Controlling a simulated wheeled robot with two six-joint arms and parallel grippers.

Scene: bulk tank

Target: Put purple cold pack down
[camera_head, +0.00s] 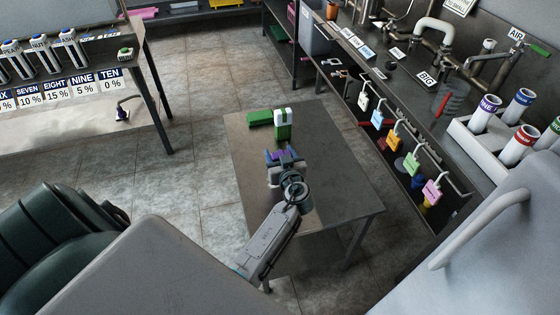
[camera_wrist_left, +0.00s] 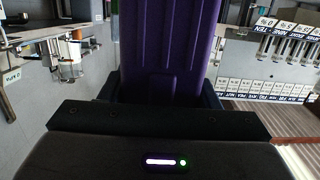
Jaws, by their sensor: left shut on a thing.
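The purple cold pack (camera_head: 277,154) shows as a small purple patch at my left gripper (camera_head: 284,155) in the head view, over the small dark table (camera_head: 340,185). In the left wrist view the purple cold pack (camera_wrist_left: 172,45) fills the upper middle, ribbed and long, between the dark fingers. My left gripper is shut on it. Most of the pack is hidden by the gripper in the head view, and I cannot tell whether it touches the tabletop. My right gripper is not in view.
A green block (camera_head: 260,118) and a green item with a white top (camera_head: 283,124) are on the table's far part, just beyond my left gripper. The table's right and near parts are bare. A counter with hanging coloured tags (camera_head: 395,142) runs along the right.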

